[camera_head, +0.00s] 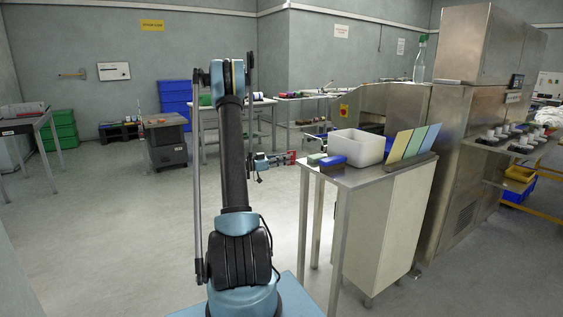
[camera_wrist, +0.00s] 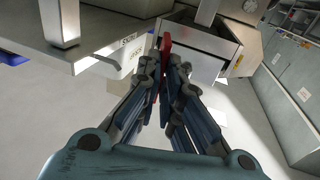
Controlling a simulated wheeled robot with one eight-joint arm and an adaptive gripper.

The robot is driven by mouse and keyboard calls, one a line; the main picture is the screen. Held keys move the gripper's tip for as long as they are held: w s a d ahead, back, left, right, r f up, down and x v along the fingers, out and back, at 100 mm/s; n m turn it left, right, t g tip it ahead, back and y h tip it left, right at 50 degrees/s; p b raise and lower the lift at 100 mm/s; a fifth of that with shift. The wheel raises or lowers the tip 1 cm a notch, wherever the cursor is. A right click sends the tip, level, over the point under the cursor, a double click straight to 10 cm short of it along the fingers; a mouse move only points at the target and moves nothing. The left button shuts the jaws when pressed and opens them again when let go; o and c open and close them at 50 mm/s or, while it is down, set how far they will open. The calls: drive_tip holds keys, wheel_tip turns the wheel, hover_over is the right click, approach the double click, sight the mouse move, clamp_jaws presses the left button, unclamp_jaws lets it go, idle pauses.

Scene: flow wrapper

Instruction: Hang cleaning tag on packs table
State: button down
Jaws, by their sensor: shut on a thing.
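My gripper (camera_head: 280,161) is held out past the arm, over open floor to the left of the near steel table in the head view. It is shut on a narrow red piece, probably the cleaning tag (camera_head: 292,157). In the wrist view the fingers of my gripper (camera_wrist: 165,72) close around the red tag (camera_wrist: 166,45), which sticks out beyond the fingertips. Its face and any hole cannot be made out. A grey table (camera_wrist: 95,32) with a small edge label shows at upper left there, apart from the tag. I cannot tell which table is the packs table.
The near steel table (camera_head: 340,176) holds a white bin (camera_head: 356,146), a blue block (camera_head: 333,161) and coloured cards (camera_head: 414,143). A large steel machine (camera_head: 466,110) stands at right. Back tables and a grey cabinet (camera_head: 166,140) stand farther off. Floor at left is clear.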

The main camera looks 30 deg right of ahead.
drive_tip(key=s+f, duration=0.1)
drive_tip(key=s, duration=0.5)
drive_tip(key=shift+s+d, duration=0.25)
drive_tip(key=shift+s, duration=0.05)
idle(0.7)
drive_tip(key=shift+f, duration=0.15)
idle(0.4)
drive_tip(key=c, duration=1.7)
unclamp_jaws()
drive_tip(key=shift+a, duration=0.1)
drive_tip(key=v, duration=1.2)
drive_tip(key=shift+s, duration=0.1)
